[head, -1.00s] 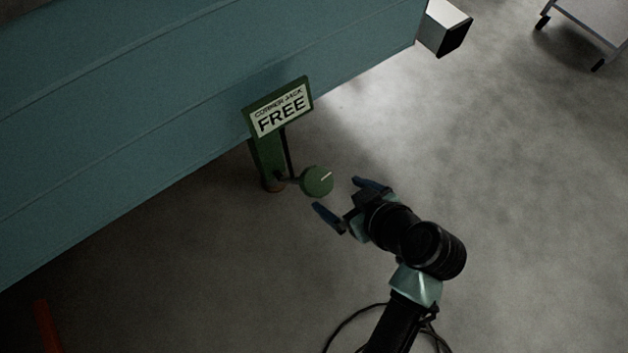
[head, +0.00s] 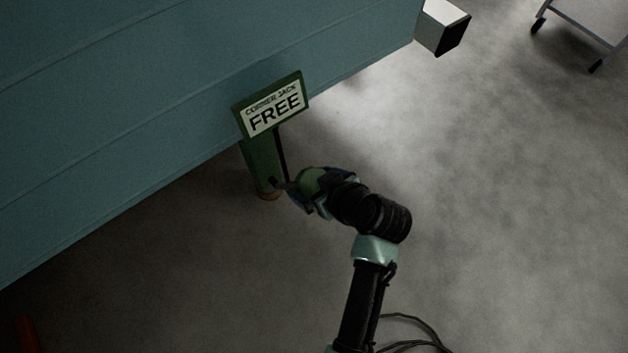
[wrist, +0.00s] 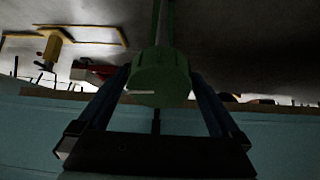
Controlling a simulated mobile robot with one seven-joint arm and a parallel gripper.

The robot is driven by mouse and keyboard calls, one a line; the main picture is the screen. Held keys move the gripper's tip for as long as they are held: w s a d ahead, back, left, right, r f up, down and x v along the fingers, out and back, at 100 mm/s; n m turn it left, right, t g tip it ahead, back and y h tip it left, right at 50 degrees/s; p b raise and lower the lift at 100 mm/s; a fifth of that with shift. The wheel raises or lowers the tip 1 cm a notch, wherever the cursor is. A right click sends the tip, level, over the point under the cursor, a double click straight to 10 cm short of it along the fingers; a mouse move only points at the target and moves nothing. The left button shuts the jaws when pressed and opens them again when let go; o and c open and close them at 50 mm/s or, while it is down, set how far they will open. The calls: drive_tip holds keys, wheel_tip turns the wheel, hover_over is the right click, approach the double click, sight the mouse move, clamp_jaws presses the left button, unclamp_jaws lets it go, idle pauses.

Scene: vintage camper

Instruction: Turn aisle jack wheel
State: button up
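The aisle jack wheel is a small round green knob (head: 312,181) on a short arm low on the green corner jack post (head: 262,165). The sign (head: 272,107) above it reads "CORNER JACK FREE". My gripper (head: 308,185) is at the wheel, with its blue fingers on either side of it. In the wrist view the wheel (wrist: 158,82) fills the space between the fingertips (wrist: 160,80), with no clear gap at its sides. A pale line on its face lies nearly level. The fingertips are partly hidden behind the wheel.
The teal camper wall (head: 150,90) runs behind and above the jack. A pale box-shaped bumper end (head: 440,26) sticks out at its corner. A wheeled cart (head: 585,25) stands at the upper right. The grey floor on the right is clear.

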drive_tip(key=c, duration=1)
drive_tip(key=shift+r+p, duration=0.15)
drive_tip(key=shift+p, duration=0.35)
drive_tip(key=shift+m+p, duration=0.8)
drive_tip(key=shift+p, duration=0.1)
drive_tip(key=m+h+p, duration=0.1)
drive_tip(key=m+p, duration=0.1)
drive_tip(key=p, duration=0.1)
drive_tip(key=shift+r, duration=0.15)
drive_tip(key=m+h+p, duration=0.1)
drive_tip(key=m+p, duration=0.3)
drive_tip(key=shift+f+p, duration=0.2)
drive_tip(key=shift+p, duration=0.1)
drive_tip(key=shift+m, duration=0.5)
drive_tip(key=shift+f+t+p, duration=0.15)
drive_tip(key=shift+t+p, duration=0.15)
